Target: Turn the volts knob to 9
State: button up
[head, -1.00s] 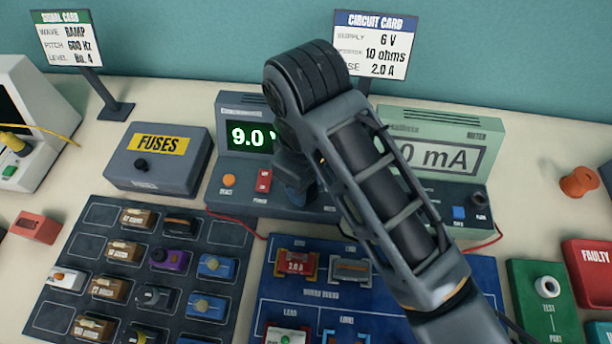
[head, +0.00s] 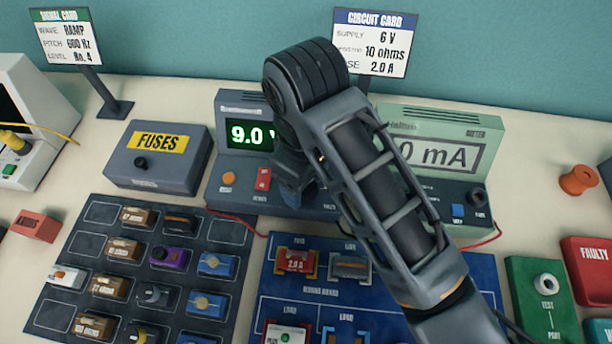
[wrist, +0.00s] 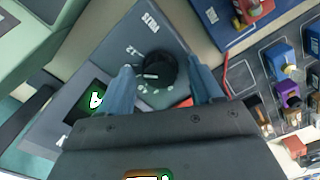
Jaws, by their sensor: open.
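The power supply (head: 232,171) is a dark grey unit at the back centre with a green display (head: 248,134) reading 9.0, its right end hidden by my arm. In the wrist view the black volts knob (wrist: 158,70) sits on the sloping panel among white scale marks, 12 being legible. My gripper (wrist: 164,76) is open, with one blue-grey finger on each side of the knob. I cannot tell whether the fingers touch it. In the head view the knob is hidden behind my gripper (head: 291,200).
An orange button (head: 228,178) and a red switch (head: 263,179) are left of my gripper on the panel. The green meter (head: 440,155) stands to the right. The fuses box (head: 158,160) stands left, and the blue wiring board (head: 262,308) and parts tray (head: 60,255) lie in front.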

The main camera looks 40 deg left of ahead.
jog(key=shift+r, duration=0.1)
jog(key=shift+w+r, duration=0.15)
jog(key=shift+r, duration=0.55)
notch_tip(320, 180, up, 6)
jog(key=shift+f, duration=0.1)
jog(key=shift+r, duration=0.2)
jog(key=shift+s, duration=0.2)
